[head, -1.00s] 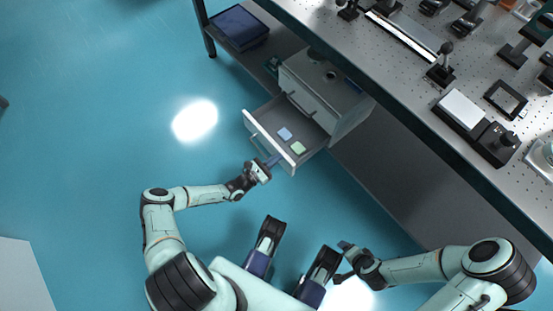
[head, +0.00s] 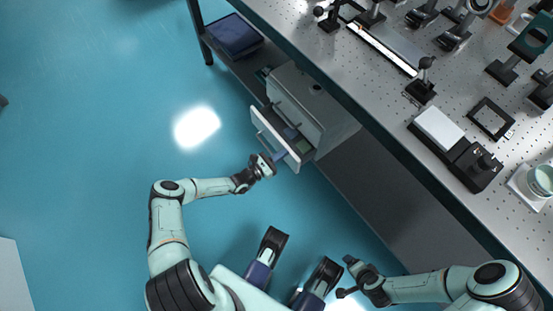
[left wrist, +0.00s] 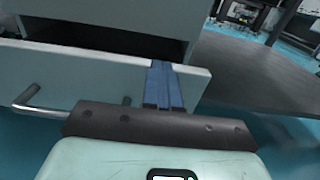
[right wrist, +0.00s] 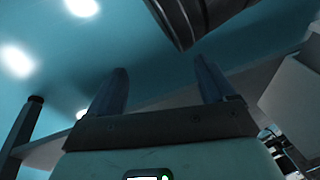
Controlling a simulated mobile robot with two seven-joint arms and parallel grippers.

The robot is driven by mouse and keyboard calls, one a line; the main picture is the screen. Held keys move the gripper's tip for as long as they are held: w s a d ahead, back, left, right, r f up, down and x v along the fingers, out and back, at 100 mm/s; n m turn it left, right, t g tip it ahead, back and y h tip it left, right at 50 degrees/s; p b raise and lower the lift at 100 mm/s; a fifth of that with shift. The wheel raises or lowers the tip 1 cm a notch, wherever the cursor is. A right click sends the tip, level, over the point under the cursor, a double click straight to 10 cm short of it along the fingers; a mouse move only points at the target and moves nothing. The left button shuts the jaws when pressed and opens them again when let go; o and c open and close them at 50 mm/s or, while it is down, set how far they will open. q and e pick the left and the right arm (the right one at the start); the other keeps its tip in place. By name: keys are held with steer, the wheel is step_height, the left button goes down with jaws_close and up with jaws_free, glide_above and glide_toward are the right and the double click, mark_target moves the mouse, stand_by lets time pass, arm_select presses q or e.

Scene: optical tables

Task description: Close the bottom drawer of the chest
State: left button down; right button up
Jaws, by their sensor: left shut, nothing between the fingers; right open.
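The grey chest (head: 310,105) stands on the low shelf under the optical table. Its bottom drawer (head: 276,138) is partly pulled out, its pale front facing the left gripper, with a blue item (head: 291,133) and a pale green item inside. My left gripper (head: 278,157) is shut and empty, its fingertips at the drawer front. In the left wrist view the blue fingers (left wrist: 163,88) are together against the top part of the drawer front (left wrist: 70,75), right of the bar handle (left wrist: 35,103). My right gripper (right wrist: 165,90) is open and empty, away from the chest.
The optical table (head: 390,95) overhangs the chest and carries several instruments. A dark blue case (head: 233,35) lies on the low shelf (head: 372,178) left of the chest. The teal floor (head: 90,120) in front of the drawer is clear.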

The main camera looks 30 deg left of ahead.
arm_select(q)
steer(key=shift+b+x, duration=0.55)
steer(key=shift+x, duration=2.25)
arm_select(e)
steer(key=shift+s+d+f+g, duration=0.15)
steer(key=shift+s+f+g, duration=0.1)
steer(key=shift+s+f, duration=0.4)
steer(key=shift+s+d+f+g, duration=0.1)
steer(key=shift+s+f+g, duration=0.15)
steer(key=shift+s+f, duration=0.4)
arm_select(q)
steer(key=shift+a, duration=0.1)
arm_select(e)
steer(key=shift+r, duration=0.1)
